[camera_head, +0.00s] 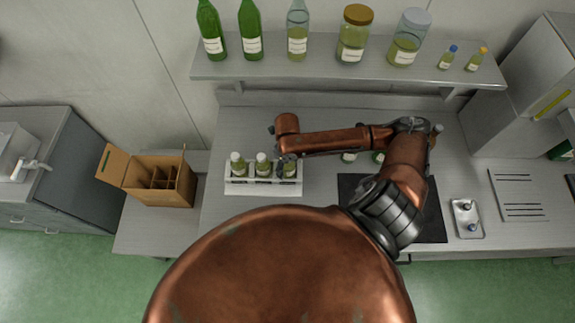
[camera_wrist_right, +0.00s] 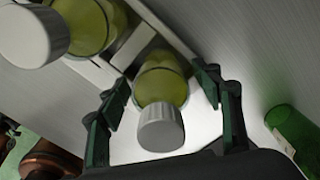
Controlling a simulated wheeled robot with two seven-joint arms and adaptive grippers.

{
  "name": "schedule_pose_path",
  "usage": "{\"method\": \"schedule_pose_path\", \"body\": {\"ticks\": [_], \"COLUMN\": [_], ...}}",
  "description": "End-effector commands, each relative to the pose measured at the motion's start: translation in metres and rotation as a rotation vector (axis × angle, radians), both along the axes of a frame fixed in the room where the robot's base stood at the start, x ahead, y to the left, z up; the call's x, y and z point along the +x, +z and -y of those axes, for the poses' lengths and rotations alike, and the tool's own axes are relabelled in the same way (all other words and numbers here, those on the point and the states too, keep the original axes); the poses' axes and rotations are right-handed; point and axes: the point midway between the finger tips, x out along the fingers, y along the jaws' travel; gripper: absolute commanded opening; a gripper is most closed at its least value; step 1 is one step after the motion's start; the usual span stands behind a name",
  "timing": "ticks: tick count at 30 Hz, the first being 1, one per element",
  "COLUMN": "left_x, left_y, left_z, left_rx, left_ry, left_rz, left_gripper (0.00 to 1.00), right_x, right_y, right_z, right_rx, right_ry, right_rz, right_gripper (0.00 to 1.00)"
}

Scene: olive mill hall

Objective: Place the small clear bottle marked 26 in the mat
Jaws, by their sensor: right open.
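A white rack (camera_head: 262,180) holds small bottles with greenish-yellow contents and white caps: a left one (camera_head: 238,167), a middle one (camera_head: 262,167) and a right one (camera_head: 290,171), partly hidden by my gripper. I cannot read a 26 on any. My right gripper (camera_head: 287,158) is at the rack's right end. In the right wrist view, its open fingers (camera_wrist_right: 163,82) stand on either side of one white-capped bottle (camera_wrist_right: 162,88), still in the rack. A dark mat (camera_head: 428,222) lies to the right, partly covered by my right arm. My left gripper is not in view.
A cardboard box with dividers (camera_head: 176,192) stands left of the rack. A small tray (camera_head: 467,220) lies right of the mat. Small bottles (camera_head: 348,157) stand behind my arm. A shelf (camera_head: 300,70) with bottles and jars runs above. A green bottle (camera_wrist_right: 292,128) shows in the wrist view.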

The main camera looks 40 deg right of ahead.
Motion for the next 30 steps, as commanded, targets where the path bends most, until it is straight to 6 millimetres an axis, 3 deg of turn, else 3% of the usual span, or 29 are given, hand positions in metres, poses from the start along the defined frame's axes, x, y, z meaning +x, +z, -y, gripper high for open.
{"method": "schedule_pose_path", "body": {"ticks": [8,21,30], "left_x": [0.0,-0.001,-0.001], "left_y": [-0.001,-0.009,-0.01], "left_z": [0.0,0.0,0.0], "left_rx": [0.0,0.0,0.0], "left_ry": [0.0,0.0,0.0], "left_rz": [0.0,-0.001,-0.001], "left_gripper": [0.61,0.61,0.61], "right_x": [0.001,0.002,0.001], "right_y": [0.009,0.094,0.122], "right_z": [0.0,0.0,0.0], "right_rx": [0.001,-0.002,0.0], "right_ry": [0.001,0.001,-0.001], "right_rz": [0.003,0.005,0.001], "right_gripper": [0.59,0.59,0.59]}}
